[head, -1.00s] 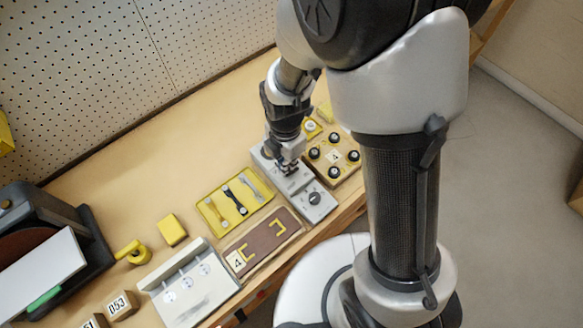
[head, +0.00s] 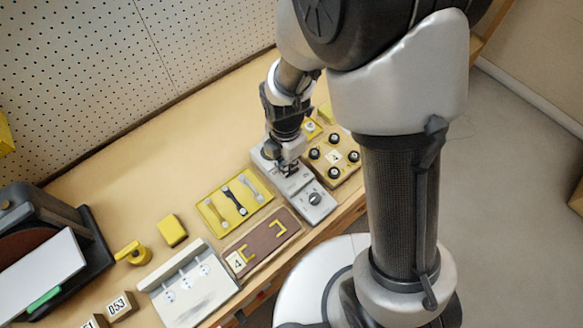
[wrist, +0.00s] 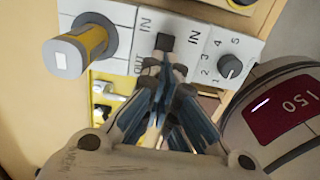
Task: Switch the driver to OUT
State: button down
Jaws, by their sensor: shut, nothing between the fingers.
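The pale driver station (head: 300,187) lies near the bench's front edge, with a dial (head: 315,198) at its near end. In the wrist view, its panel (wrist: 208,28) carries a small black switch (wrist: 165,42) with IN printed above and OUT below left. The numbered dial (wrist: 230,66) is to the right. A yellow and white cylinder (wrist: 75,52) stands to the left. My gripper (wrist: 165,70) is shut and empty, its fingertips just below the switch in the picture. Whether they touch it I cannot tell. In the head view my gripper (head: 289,168) covers the switch.
A block with several black knobs (head: 333,157) stands close on the right. A yellow tray of tools (head: 211,217) and a brown board (head: 262,246) lie to the left. A white rack (head: 205,300) is farther left. The bench behind is clear.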

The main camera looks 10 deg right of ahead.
jog(key=shift+f+b, duration=0.85)
jog(key=shift+f, duration=0.3)
dwell(0.4)
jog(key=shift+r, duration=0.1)
jog(key=shift+r+p, duration=2.9)
jog(key=shift+r, duration=0.55)
jog(key=s+d+r+m+t, duration=0.1)
jog(key=s+d+r+m, duration=0.15)
jog(key=r+m, duration=0.45)
jog(key=s+d+r+m+t, duration=0.1)
jog(key=d+r+m, duration=0.35)
jog(key=r, duration=0.45)
jog(key=s+d+r+m+t, duration=0.2)
jog(key=s+d+r+m, duration=0.2)
jog(key=s+r+m, duration=0.4)
jog(key=s+m, duration=0.2)
jog(key=m, duration=0.3)
jog(key=shift+t, duration=0.3)
